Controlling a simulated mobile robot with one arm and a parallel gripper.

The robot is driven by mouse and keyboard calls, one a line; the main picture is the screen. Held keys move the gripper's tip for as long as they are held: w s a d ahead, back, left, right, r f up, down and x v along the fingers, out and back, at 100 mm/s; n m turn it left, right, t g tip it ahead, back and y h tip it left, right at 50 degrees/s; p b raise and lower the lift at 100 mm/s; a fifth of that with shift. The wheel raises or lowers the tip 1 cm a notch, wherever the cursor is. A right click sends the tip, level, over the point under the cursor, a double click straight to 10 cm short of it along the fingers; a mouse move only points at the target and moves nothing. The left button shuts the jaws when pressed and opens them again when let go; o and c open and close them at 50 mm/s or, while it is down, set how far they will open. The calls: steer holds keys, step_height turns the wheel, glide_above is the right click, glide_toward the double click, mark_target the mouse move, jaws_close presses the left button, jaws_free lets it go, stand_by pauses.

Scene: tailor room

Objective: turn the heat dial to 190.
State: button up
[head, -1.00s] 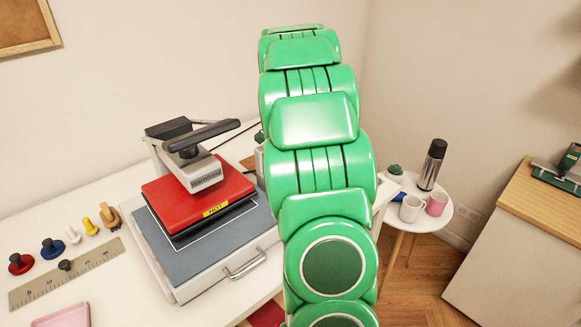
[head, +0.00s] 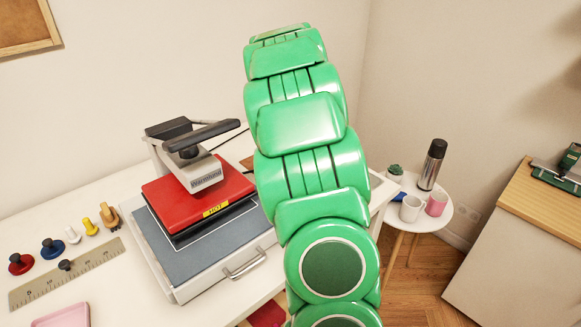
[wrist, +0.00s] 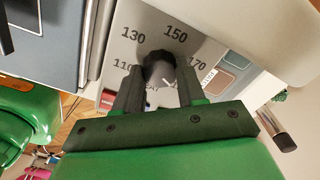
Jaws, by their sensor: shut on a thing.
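The heat dial is a dark round knob (wrist: 158,68) on a pale panel (wrist: 205,30) in the wrist view. Printed numbers 110, 130, 150 and 170 curve around it; 190 cannot be made out. A small pale mark shows at the knob's lower right, but I cannot tell the exact setting. My gripper (wrist: 159,84) is shut on the knob, with one dark finger on each side. In the head view the red heat press (head: 200,195) stands on the white table, and my green arm hides the gripper and dial.
On the table lie a ruler (head: 68,272), several small stamps (head: 52,248) and a pink tray (head: 62,315). A round side table (head: 430,224) holds mugs and a flask (head: 432,165).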

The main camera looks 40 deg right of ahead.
stand_by(0.4)
steer(key=o, duration=1.1)
steer(key=shift+c, duration=0.2)
steer(key=shift+r, duration=0.1)
step_height(320, 180, up, 8)
steer(key=shift+f, duration=0.15)
